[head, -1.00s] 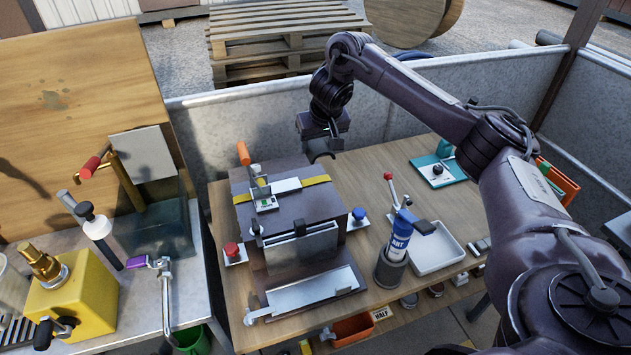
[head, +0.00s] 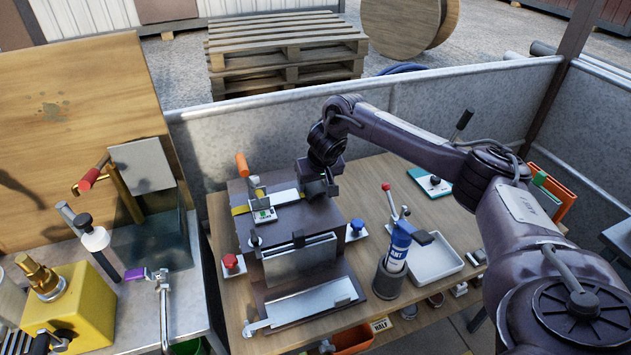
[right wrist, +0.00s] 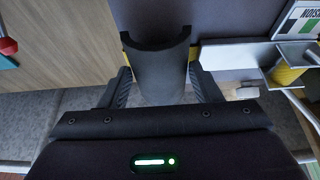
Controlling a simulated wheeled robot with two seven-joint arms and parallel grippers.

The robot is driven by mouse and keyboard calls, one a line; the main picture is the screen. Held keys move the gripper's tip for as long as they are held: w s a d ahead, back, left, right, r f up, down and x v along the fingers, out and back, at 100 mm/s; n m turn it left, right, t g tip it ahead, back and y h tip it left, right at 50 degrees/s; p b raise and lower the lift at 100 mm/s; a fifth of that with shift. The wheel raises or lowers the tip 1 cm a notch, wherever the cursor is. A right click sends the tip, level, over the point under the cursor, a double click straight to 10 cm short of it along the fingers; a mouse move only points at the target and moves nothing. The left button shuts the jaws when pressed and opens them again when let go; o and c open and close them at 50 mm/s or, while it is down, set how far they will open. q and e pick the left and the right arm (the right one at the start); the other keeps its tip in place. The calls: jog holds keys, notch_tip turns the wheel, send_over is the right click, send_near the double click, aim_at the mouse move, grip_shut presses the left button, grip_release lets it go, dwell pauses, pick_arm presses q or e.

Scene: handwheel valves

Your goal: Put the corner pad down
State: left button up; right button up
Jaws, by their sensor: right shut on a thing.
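My right gripper (head: 322,182) is low over the right rear part of the dark boxy machine (head: 290,218). In the right wrist view its fingers (right wrist: 158,88) are shut on a dark grey corner pad (right wrist: 158,66) with a curved, notched far edge. The pad lies between the fingers, in front of a dark flat surface with a yellow strip (right wrist: 215,53). Whether the pad touches that surface, I cannot tell. In the head view the pad is hard to separate from the dark gripper. My left gripper is not in view.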

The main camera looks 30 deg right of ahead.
jog(key=shift+f, duration=0.55)
jog(key=o, duration=1)
jog(key=shift+d, duration=0.1)
jog(key=shift+w+r, duration=0.15)
jog(key=shift+r, duration=0.35)
jog(key=v, duration=0.7)
jog(key=shift+a+r, duration=0.2)
jog(key=shift+a, duration=0.1)
jog(key=v, duration=0.1)
jog(key=p+v, duration=0.1)
jog(key=v, duration=0.1)
jog(key=p+v, duration=0.1)
jog(key=v, duration=0.1)
jog(key=shift+d, duration=0.2)
jog(key=shift+f, duration=0.1)
